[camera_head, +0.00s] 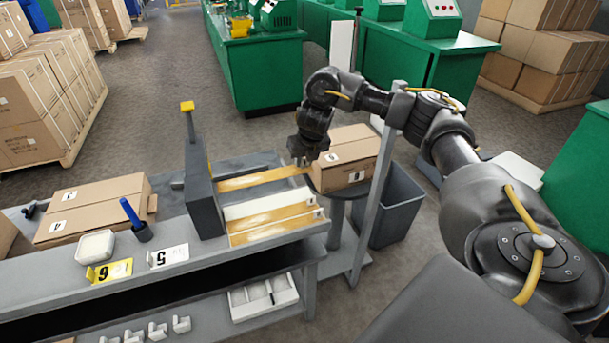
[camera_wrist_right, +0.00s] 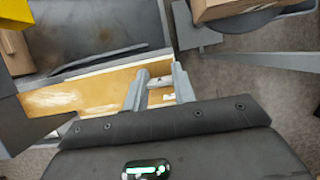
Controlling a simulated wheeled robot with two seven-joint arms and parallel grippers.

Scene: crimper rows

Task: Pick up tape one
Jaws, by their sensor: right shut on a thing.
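Flat yellow-brown tape strips lie side by side on the workbench, with a white strip among them. The farthest strip, seemingly tape one (camera_head: 262,178), runs toward my right gripper (camera_head: 301,161). In the right wrist view the same strip (camera_wrist_right: 85,95) reaches between the two grey fingers of my right gripper (camera_wrist_right: 160,82). The fingers are shut on its end, where a small white label shows. The strip looks still level with the bench. The exact finger contact is small in the head view. My left gripper is not in view.
A cardboard box (camera_head: 347,158) stands on a round dark stand just right of my right gripper. A grey upright (camera_head: 375,190) and a grey bin (camera_head: 397,210) are close by. A dark grey block (camera_head: 203,190) stands at the strips' left end.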

